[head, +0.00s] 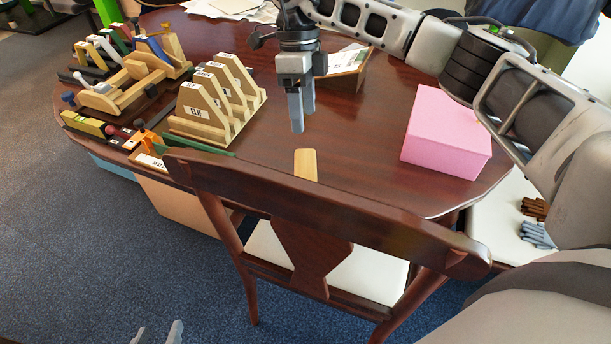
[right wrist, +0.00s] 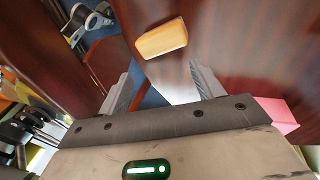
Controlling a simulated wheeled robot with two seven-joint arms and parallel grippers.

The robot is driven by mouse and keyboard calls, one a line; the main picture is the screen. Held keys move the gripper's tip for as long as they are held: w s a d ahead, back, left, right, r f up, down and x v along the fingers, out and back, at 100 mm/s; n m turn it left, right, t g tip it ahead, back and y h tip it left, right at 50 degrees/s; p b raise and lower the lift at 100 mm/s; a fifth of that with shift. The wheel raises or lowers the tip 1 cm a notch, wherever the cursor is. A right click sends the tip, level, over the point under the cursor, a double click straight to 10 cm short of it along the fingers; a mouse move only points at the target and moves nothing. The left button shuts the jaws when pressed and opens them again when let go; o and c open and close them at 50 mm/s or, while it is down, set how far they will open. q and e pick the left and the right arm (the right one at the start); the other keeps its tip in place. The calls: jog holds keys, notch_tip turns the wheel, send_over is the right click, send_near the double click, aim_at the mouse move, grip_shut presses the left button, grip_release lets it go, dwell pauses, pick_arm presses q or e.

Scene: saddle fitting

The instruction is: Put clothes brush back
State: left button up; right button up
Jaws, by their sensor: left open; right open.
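A light wooden block-shaped piece (head: 306,164), likely the clothes brush, lies on the dark table near its front edge. The chair's top rail hides its near end in the head view. It also shows in the right wrist view (right wrist: 162,40), beyond the fingertips. No bristles can be made out. My right gripper (head: 302,110) is open and empty, pointing down above the table, behind the piece and apart from it. Its open fingers also show in the right wrist view (right wrist: 160,85). My left gripper (head: 158,334) shows only its fingertips at the bottom left edge, open and empty.
A dark wooden chair (head: 330,205) stands against the table's front. A pink box (head: 446,132) is at the right. Labelled wooden stands (head: 208,112) and tools fill the left. A small labelled holder (head: 345,80) and papers (head: 225,6) are behind. The table's middle is clear.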

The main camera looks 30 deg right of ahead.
aim_at(305, 163)
jog(key=s+f+m, duration=0.1)
jog(key=f+m, duration=0.3)
jog(key=m, duration=0.1)
jog(key=s+f+m, duration=0.1)
jog(key=f+m, duration=0.2)
jog(key=m, duration=0.2)
jog(key=s+a+f+m+g+y+b, duration=0.1)
jog(key=f+m, duration=0.3)
jog(key=m, duration=0.1)
jog(key=shift+f, duration=0.45)
jog(key=shift+f, duration=0.25)
dwell(0.4)
jog(key=c, duration=1.2)
